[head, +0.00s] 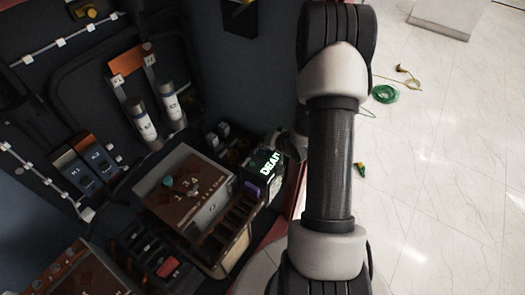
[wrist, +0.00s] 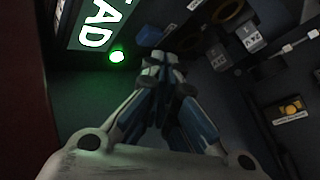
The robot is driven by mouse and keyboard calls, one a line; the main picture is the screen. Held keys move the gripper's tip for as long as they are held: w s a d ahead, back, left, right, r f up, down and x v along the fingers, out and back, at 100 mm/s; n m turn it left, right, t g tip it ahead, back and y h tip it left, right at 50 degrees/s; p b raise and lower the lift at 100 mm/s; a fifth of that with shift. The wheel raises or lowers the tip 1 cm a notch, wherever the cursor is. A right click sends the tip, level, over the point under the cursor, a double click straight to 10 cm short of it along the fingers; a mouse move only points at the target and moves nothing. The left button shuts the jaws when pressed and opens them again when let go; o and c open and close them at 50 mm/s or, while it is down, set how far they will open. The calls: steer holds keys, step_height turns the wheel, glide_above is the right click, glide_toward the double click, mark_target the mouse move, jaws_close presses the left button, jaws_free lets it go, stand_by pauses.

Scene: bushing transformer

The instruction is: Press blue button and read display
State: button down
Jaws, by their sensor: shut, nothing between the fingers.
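The display (head: 268,163) is lit in the head view, with bright letters that look like "DEA" and a partly hidden last letter. In the wrist view the display (wrist: 97,25) shows at the top left, cut off, with the letters "AD". A round green light (wrist: 117,56) glows at its lower edge. My gripper (wrist: 160,62) is shut and empty, its fingertips to the right of the green light. Contact of the tips with anything cannot be told. I cannot make out a blue button for certain; the fingers may hide it.
A grey box with a brown top (head: 185,190) stands left of the display. Two white cylinders (head: 144,121) are clipped to the dark panel. A purple block (head: 252,188) sits below the display. A green coil (head: 384,93) lies on the white floor (head: 450,130) at right.

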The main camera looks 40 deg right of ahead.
mark_target(265, 151)
steer(key=shift+f, duration=0.45)
steer(key=shift+f+b, duration=0.45)
steer(key=shift+b, duration=0.15)
stand_by(0.5)
steer(key=shift+r, duration=0.1)
steer(key=shift+r+p, duration=0.8)
steer(key=shift+p, duration=0.05)
step_height(265, 151, up, 5)
steer(key=p, duration=0.4)
steer(key=shift+r+p, duration=0.1)
steer(key=shift+p, duration=0.2)
stand_by(0.6)
